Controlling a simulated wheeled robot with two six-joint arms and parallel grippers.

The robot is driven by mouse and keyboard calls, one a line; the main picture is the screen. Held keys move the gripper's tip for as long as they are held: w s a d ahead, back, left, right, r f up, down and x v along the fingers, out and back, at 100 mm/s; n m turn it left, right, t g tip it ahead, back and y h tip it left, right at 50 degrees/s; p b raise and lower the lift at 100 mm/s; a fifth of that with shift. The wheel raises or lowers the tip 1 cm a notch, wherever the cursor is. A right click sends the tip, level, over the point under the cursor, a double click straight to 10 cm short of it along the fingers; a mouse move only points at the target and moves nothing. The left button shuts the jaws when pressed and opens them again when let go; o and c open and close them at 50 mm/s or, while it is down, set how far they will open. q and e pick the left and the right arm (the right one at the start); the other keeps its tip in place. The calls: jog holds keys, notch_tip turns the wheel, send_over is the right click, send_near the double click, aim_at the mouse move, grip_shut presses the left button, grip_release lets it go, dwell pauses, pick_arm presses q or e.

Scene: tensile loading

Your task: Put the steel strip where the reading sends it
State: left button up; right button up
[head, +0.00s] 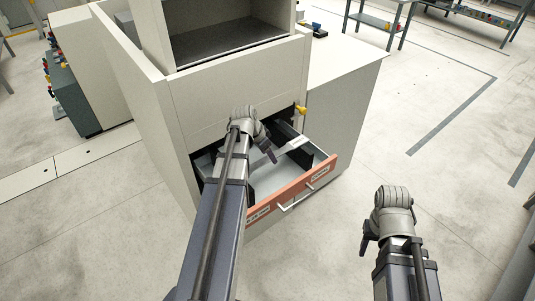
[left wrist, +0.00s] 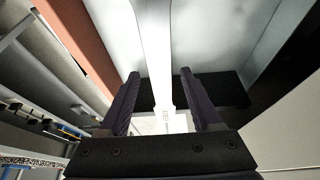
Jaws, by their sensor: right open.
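The steel strip (left wrist: 157,45) is pale and dog-bone shaped, with a wider marked end between the fingers of my left gripper (left wrist: 160,76). The fingers are apart, with a gap on each side of the strip. In the head view my left gripper (head: 271,154) points down into the open drawer, and a pale end of the strip (head: 296,143) shows beside it. The drawer (head: 327,172) has an orange front with two white labels, too small to read. I cannot tell whether the strip lies flat on its floor. My right gripper (head: 368,240) is open and empty over the floor.
The drawer's silver handle (head: 297,196) sticks out at the front. A tall cream cabinet (head: 235,95) with an open bay stands above the drawer. A cream worktop (head: 345,60) is at its right. The floor on the right is clear, with grey marking lines.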

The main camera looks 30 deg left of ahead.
pick_arm(q)
jog(key=shift+r, duration=0.1)
jog(key=shift+s+r+p, duration=0.1)
jog(key=shift+r+p, duration=0.4)
jog(key=shift+p, duration=0.1)
jog(key=p+v, duration=1)
jog(key=v, duration=0.1)
jog(key=s+d+g+y, duration=0.1)
jog(key=s+d, duration=0.3)
jog(key=d, duration=0.6)
jog(key=s+d+f+g+y, duration=0.1)
jog(key=s+d, duration=0.3)
jog(key=d, duration=0.7)
jog(key=s+d+g+y, duration=0.1)
jog(key=s+d, duration=0.3)
jog(key=d, duration=0.7)
jog(key=shift+s+f+n+g, duration=0.25)
jog(key=shift+n+g, duration=0.05)
jog(key=shift+g, duration=0.5)
